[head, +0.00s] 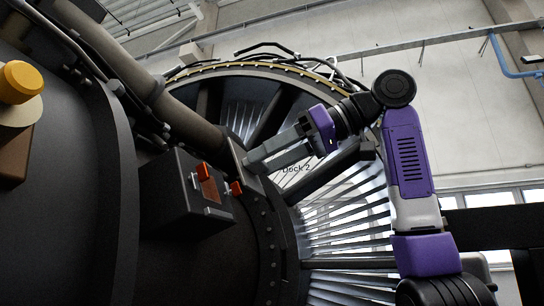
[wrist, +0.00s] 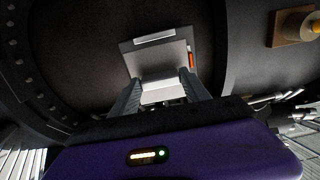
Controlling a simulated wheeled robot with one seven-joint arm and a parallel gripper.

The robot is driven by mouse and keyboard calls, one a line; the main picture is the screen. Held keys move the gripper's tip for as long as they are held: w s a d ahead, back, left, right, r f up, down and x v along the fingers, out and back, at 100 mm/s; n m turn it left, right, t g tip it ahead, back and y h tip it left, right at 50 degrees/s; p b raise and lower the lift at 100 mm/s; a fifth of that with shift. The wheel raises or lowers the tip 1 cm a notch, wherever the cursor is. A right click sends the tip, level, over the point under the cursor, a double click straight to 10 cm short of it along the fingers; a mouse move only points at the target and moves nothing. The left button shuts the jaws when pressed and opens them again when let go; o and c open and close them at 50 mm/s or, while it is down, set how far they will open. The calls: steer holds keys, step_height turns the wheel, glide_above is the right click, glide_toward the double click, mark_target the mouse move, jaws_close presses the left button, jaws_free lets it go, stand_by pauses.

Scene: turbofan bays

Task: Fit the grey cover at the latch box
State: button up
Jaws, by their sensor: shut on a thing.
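The latch box (head: 165,200) is a dark box on the engine casing in the head view, with a brownish opening and orange latches (head: 203,170) on its face. My gripper (head: 252,158) reaches in from the right, in front of that face. It is shut on the grey cover (head: 238,158), seen nearly edge-on and apart from the box face. In the wrist view, the two fingers of my gripper (wrist: 164,94) grip a pale block on the cover (wrist: 160,62). The cover hides most of the box there; one orange latch (wrist: 191,60) shows at its right edge.
A thick pipe (head: 180,115) runs diagonally above the box. A yellow knob (head: 20,82) on a brown block sticks out at the far left; it also shows in the wrist view (wrist: 312,22). Fan vanes (head: 345,215) lie behind my arm.

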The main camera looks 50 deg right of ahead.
mark_target(249, 169)
steer(key=shift+x, duration=2.2)
steer(key=shift+p+x, duration=0.4)
steer(key=shift+x, duration=1.55)
stand_by(1.1)
steer(key=o, duration=1.6)
steer(key=shift+a, duration=0.1)
steer(key=shift+b+v, duration=1)
steer(key=shift+v, duration=2.9)
